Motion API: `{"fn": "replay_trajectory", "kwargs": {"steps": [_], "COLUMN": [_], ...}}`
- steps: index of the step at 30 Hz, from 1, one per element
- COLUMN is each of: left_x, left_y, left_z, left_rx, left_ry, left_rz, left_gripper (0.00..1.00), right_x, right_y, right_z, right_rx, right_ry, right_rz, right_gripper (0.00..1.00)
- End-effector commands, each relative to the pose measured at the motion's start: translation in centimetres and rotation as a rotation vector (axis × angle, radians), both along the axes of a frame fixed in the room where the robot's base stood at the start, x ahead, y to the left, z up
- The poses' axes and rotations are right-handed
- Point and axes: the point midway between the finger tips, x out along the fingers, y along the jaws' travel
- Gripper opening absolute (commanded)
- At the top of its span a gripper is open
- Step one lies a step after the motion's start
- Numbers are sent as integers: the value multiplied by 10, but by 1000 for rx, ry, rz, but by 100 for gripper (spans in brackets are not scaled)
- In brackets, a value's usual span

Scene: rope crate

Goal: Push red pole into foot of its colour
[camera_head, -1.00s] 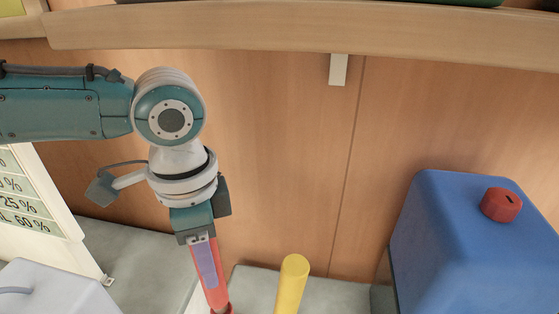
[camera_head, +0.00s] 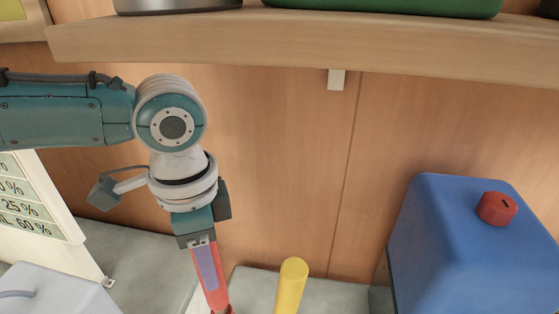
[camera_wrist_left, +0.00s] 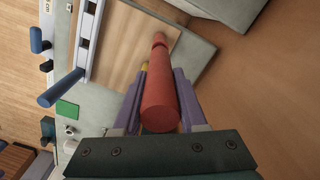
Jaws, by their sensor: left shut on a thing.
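My left gripper (camera_head: 209,277) points down at the lower middle of the head view and is shut on the red pole (camera_head: 216,298). In the left wrist view the red pole (camera_wrist_left: 160,100) lies between the purple fingers of my left gripper (camera_wrist_left: 155,90) and runs away from the camera. Its far end reaches a short red piece (camera_wrist_left: 159,39); I cannot tell whether that is the red foot or whether the pole sits in it. In the head view the pole's lower end is cut off by the frame's bottom edge. My right gripper is not in view.
A yellow pole (camera_head: 291,285) stands just right of the red pole. A blue canister (camera_head: 450,240) with a red cap (camera_head: 497,208) is at the right. A wooden shelf (camera_head: 280,45) crosses the top. Blue poles (camera_wrist_left: 62,87) and a green patch (camera_wrist_left: 66,110) show in the wrist view.

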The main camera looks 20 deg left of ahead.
Motion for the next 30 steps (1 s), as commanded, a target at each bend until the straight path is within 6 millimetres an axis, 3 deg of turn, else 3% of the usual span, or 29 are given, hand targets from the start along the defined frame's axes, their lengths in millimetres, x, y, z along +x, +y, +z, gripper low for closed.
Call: {"fn": "replay_trajectory", "kwargs": {"steps": [30], "left_x": [0], "left_y": [0], "left_z": [-8], "left_rx": [-1], "left_ry": [-1], "left_rz": [1], "left_gripper": [0], "right_x": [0], "right_y": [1], "right_z": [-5], "right_rx": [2], "right_ry": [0], "right_rz": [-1], "right_gripper": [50]}}
